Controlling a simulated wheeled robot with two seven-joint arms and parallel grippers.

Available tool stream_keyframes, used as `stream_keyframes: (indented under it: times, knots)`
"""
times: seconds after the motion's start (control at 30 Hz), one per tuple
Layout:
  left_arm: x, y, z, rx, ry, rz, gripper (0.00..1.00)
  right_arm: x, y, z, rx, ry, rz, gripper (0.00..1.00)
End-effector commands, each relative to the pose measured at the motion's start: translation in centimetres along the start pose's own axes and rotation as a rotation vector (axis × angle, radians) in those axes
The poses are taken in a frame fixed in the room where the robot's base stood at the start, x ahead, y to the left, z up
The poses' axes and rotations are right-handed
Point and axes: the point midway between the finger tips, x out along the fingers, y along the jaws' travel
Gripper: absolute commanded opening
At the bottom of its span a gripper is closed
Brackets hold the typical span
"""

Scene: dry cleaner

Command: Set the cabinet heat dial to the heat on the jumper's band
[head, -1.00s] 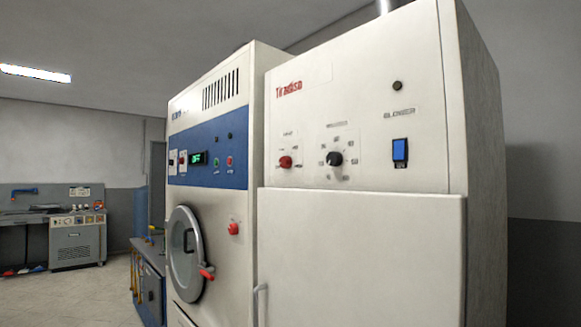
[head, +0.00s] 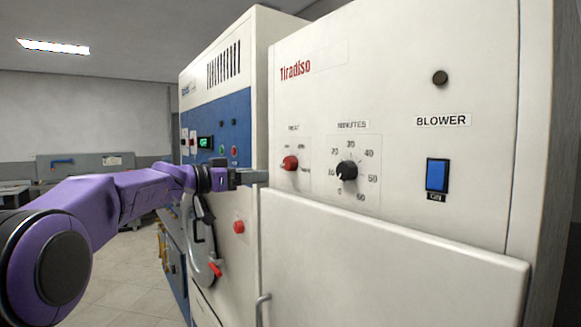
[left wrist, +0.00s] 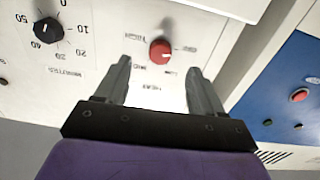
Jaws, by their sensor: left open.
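The cabinet's heat dial (head: 290,163) is a small red knob under the label HEAT on the white Tiradiso panel (head: 400,60). My left gripper (head: 252,177) is open and empty, just left of the dial in the head view. In the left wrist view, where the labels appear upside down, the red dial (left wrist: 162,50) lies just beyond the gap between the open fingertips (left wrist: 160,66). I cannot tell that either finger touches it. The dial's setting is too small to read surely. The jumper and its band are not in view, nor is my right gripper.
The black minutes dial (head: 347,170) is right of the heat dial, and the blue blower switch (head: 437,175) is further right. A cabinet door (head: 390,260) is below. A blue-and-white machine (head: 235,125) with a round door stands at left, behind my arm.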

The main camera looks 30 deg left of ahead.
Motion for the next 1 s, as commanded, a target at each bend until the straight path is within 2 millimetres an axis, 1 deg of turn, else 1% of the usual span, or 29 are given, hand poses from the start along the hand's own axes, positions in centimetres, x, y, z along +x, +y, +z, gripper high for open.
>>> stream_keyframes:
  times: [0.03, 0.07, 0.13, 0.27, 0.4, 0.5, 0.6, 0.73, 0.93, 0.97, 1.0]
  knots:
    - [-0.8, -0.1, -1.6, 0.019, -0.002, -0.009, 0.68, -0.4, 0.1, -0.1, 0.000, 0.000, 0.000, 0.40]
    - [-1.0, -0.2, -2.0, 0.025, -0.004, -0.011, 0.68, -0.5, 0.1, -0.2, 0.000, -0.001, 0.000, 0.40]
    - [-0.6, -0.2, -2.5, 0.032, -0.009, -0.013, 0.68, -0.8, 0.1, -0.3, 0.000, -0.001, 0.000, 0.40]
    - [2.1, -0.1, -2.6, 0.030, -0.011, -0.009, 0.68, -2.0, 0.2, -0.8, 0.000, -0.001, 0.001, 0.40]
    - [5.4, -0.1, -2.6, 0.030, -0.011, -0.009, 0.68, -3.4, 0.3, -1.4, 0.000, -0.001, 0.000, 0.40]
    - [7.3, -0.2, -2.5, 0.029, -0.009, -0.010, 0.68, -4.1, 0.4, -1.7, 0.000, -0.001, 0.000, 0.40]
    - [8.6, -0.3, -2.3, 0.030, -0.009, -0.012, 0.68, -4.6, 0.4, -1.9, 0.000, -0.001, 0.000, 0.40]
    - [9.3, -0.3, -2.1, 0.031, -0.008, -0.013, 0.68, -4.7, 0.4, -1.9, 0.000, -0.001, 0.000, 0.40]
    - [9.3, -0.3, -2.0, 0.031, -0.008, -0.014, 0.68, -4.6, 0.4, -1.9, 0.000, -0.001, 0.000, 0.40]
    - [9.3, -0.3, -2.0, 0.031, -0.008, -0.014, 0.65, -4.6, 0.4, -1.9, 0.000, -0.001, 0.000, 0.40]
    - [9.3, -0.3, -2.0, 0.031, -0.008, -0.014, 0.52, -4.6, 0.4, -1.9, 0.000, -0.001, 0.000, 0.40]
